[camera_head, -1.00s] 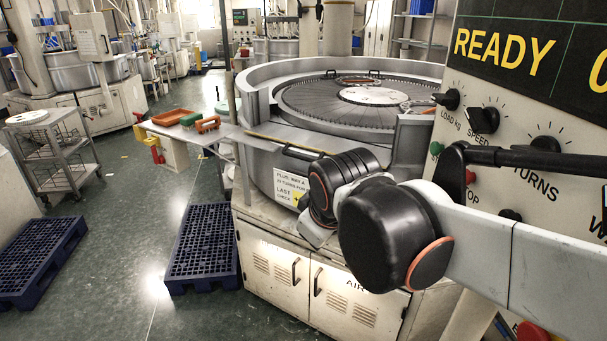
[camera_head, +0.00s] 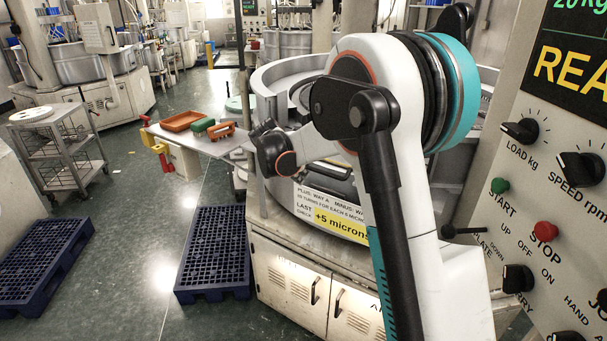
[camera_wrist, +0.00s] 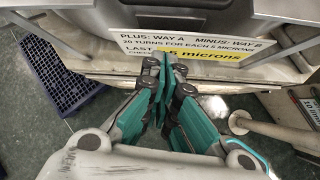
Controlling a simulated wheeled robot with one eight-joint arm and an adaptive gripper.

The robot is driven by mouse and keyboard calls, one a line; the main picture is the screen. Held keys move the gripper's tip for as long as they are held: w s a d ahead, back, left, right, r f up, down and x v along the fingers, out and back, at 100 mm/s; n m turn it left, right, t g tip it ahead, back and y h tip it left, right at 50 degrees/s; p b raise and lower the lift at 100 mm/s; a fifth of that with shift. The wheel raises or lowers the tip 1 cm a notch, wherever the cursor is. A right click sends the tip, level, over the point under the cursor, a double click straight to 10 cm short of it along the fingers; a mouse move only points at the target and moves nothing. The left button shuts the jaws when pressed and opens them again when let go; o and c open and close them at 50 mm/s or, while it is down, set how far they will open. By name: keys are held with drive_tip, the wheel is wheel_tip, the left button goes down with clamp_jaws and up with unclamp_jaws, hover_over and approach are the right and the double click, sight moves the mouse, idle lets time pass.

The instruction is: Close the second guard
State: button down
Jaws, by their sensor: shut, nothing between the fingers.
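The lapping machine (camera_head: 262,222) stands ahead in the head view, with a raised curved grey wall (camera_head: 272,82) around its plate. My arm covers most of the plate and the wall's right part. I cannot tell which part is the second guard, or how far it is shut. In the wrist view, my gripper (camera_wrist: 163,68) is shut and empty. In the head view my gripper is hidden behind my arm.
The control panel (camera_head: 560,210) with knobs and buttons is close at the right. A side table (camera_head: 222,146) with orange and green trays projects left of the machine. A blue pallet (camera_head: 214,250) lies on the floor by the cabinet. Open floor (camera_head: 140,215) is further left.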

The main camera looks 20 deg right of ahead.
drive_tip(key=w+d+f+b, duration=0.1)
drive_tip(key=w+d+f, duration=0.1)
drive_tip(key=f, duration=0.1)
drive_tip(key=w+d+f+n, duration=0.1)
drive_tip(key=w+d+f, duration=0.1)
drive_tip(key=f, duration=0.2)
drive_tip(key=w+d+f+n+b, duration=0.1)
drive_tip(key=w+d+f, duration=0.1)
drive_tip(key=f, duration=0.2)
drive_tip(key=shift+w+d+h+b, duration=0.15)
drive_tip(key=shift+d+h+b, duration=0.2)
drive_tip(key=shift+d+h, duration=0.05)
drive_tip(key=r, duration=0.4)
drive_tip(key=shift+w+d+r, duration=0.15)
drive_tip(key=shift+d+r, duration=0.1)
